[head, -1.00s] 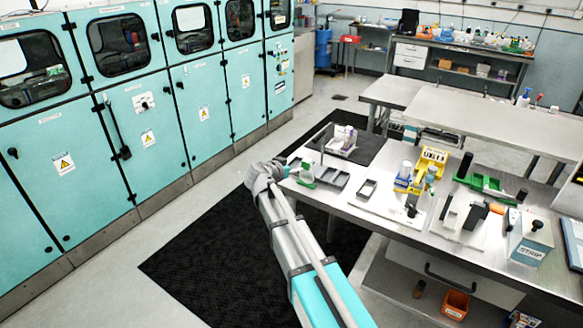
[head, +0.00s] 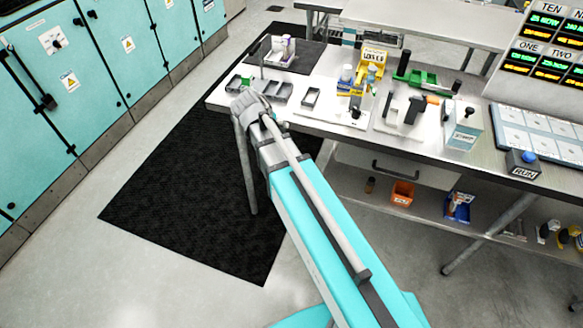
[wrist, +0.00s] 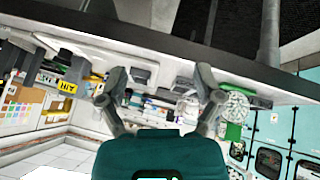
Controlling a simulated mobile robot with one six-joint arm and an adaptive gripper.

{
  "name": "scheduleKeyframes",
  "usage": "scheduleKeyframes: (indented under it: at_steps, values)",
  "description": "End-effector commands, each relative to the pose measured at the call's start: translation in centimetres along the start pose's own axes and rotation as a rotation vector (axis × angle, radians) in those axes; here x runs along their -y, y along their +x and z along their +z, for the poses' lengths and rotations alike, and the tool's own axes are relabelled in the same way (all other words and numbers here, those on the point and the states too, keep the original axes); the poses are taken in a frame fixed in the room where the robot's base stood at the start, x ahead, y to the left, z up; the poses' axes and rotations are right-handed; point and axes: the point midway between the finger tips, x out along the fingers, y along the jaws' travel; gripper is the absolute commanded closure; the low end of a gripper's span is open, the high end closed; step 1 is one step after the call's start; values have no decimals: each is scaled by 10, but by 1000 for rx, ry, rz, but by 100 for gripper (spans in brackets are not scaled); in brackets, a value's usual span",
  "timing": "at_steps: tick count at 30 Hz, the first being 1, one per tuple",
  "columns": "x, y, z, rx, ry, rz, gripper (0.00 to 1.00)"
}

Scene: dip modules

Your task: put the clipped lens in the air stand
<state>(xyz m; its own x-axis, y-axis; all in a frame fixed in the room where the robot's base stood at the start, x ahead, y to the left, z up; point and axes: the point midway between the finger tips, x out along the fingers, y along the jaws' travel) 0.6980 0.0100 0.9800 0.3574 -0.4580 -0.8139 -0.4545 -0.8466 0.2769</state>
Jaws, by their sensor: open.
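I cannot pick out a clipped lens for certain. A small tray with a green part (head: 237,83) is at the table's left end. In the wrist view, a pale round disc (wrist: 236,105) shows beside a green piece, right of my fingers; I cannot tell whether it is the lens. I cannot tell which thing is the air stand; a yellow labelled stand (head: 372,62) stands further right. My gripper (wrist: 159,80) is open, with nothing visible between its fingers. In the head view, my wrist is at the table's front left edge and its fingers are hidden.
Grey trays (head: 311,97) stand on the steel table (head: 330,128), with a green device (head: 416,78) and a white box (head: 465,124) further right. An orange bin (head: 402,193) is on the shelf below. A dark mat (head: 190,190) covers clear floor at left.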

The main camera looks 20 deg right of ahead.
Motion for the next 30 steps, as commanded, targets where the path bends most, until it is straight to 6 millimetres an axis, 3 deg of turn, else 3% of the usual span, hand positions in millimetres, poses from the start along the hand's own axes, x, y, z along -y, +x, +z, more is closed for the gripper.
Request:
scheduleKeyframes:
  at_steps: [1,6,12,18,26,30]
  values:
    - [-18,1,22,68,-36,-21,15]
    - [-49,-3,81,280,-188,-144,15]
    - [-68,-16,129,428,-333,-314,15]
    - [-73,-24,146,476,-395,-398,15]
    - [-72,-24,146,478,-400,-404,15]
    - [-72,-24,146,477,-400,-403,40]
